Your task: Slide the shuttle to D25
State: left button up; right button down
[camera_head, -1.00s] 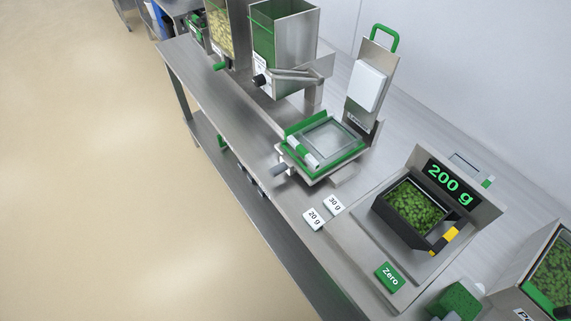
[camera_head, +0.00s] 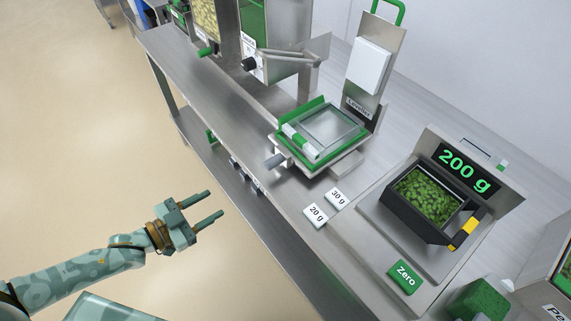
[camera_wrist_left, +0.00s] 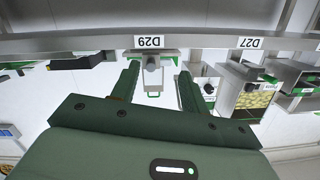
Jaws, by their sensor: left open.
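The shuttle appears to be the carriage with a green frame (camera_head: 345,143) holding a clear-looking tray, on the steel bench in front of the upright lever press. A grey knob (camera_head: 274,161) sticks out at its front left. My left gripper (camera_head: 215,203) is open and empty over the floor, in front of the bench and apart from the knob. In the left wrist view, which is upside down, a knob (camera_wrist_left: 151,64) shows between the open fingers, by the D29 label (camera_wrist_left: 149,41). A D27 label (camera_wrist_left: 248,43) is to its right. No D25 label shows. My right gripper is not in view.
A scale display (camera_head: 465,172) reads 200 g behind a black tray of green pieces (camera_head: 428,197). White 20 g (camera_head: 316,215) and 30 g (camera_head: 338,198) plates and a green Zero button (camera_head: 405,276) lie nearby. Hoppers (camera_head: 270,40) stand at the back. The floor before the bench is clear.

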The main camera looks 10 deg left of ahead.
aim_at(269, 165)
pick_arm(q)
jog(key=shift+t+h, duration=0.5)
jog(key=shift+h, duration=0.2)
jog(key=r+b+x, duration=0.1)
jog(key=x, duration=0.5)
jog(key=d+r+b+x, duration=0.1)
jog(key=x, duration=0.4)
jog(key=s+r+b+x, duration=0.1)
jog(key=r+b+x, duration=0.1)
jog(key=x, duration=0.4)
jog(key=shift+w+d, duration=0.3)
jog(key=shift+d, duration=0.1)
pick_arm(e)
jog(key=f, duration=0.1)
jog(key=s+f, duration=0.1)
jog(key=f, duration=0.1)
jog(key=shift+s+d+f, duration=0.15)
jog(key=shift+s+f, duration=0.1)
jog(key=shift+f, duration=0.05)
pick_arm(q)
grip_shut()
